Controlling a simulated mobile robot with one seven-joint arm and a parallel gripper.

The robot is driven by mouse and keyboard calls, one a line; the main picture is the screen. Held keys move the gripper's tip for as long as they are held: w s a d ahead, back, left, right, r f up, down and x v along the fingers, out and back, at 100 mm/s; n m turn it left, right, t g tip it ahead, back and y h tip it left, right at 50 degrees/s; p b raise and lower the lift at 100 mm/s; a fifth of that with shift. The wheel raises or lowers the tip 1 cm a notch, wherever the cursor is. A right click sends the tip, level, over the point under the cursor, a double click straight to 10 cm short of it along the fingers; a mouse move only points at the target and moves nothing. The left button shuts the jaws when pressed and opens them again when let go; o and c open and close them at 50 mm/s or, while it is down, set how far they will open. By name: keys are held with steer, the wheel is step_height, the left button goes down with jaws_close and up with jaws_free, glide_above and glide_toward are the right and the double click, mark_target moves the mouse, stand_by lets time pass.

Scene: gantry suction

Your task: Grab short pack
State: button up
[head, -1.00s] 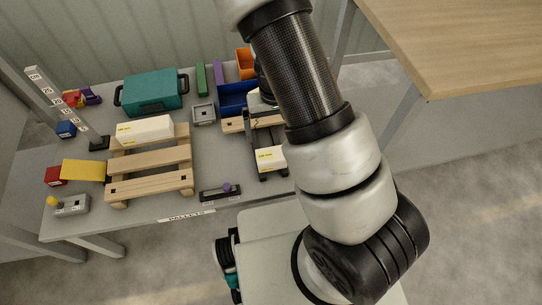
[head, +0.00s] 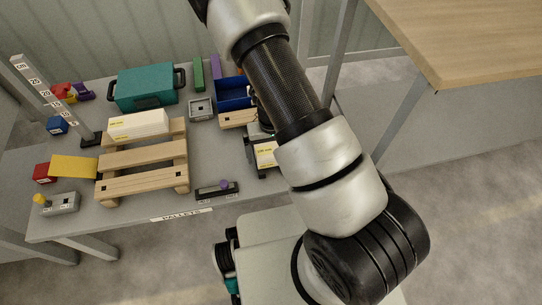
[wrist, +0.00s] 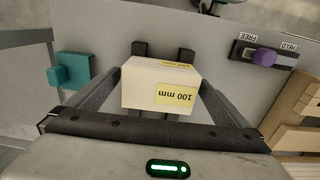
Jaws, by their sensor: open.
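The short pack, a cream box with a yellow "100 mm" label, is in the middle of the wrist view (wrist: 155,86). In the head view the short pack (head: 266,155) sits on dark supports at the table's right side, partly covered by my arm. My gripper (wrist: 161,78) is open, with one finger on each side of the short pack. A narrow gap seems to show beside the box, but I cannot tell if either finger touches it.
A wooden pallet (head: 143,184) with a longer white pack (head: 138,123) stands left. A slide control with a purple knob (wrist: 264,57), marked FREE and HELD, lies near the short pack. A teal case (head: 144,86) and blue bin (head: 233,93) are behind. A wooden-topped table (head: 470,45) is at upper right.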

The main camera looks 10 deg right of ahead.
steer(key=shift+f, duration=0.3)
steer(key=c, duration=1.3)
steer(key=shift+r, duration=0.15)
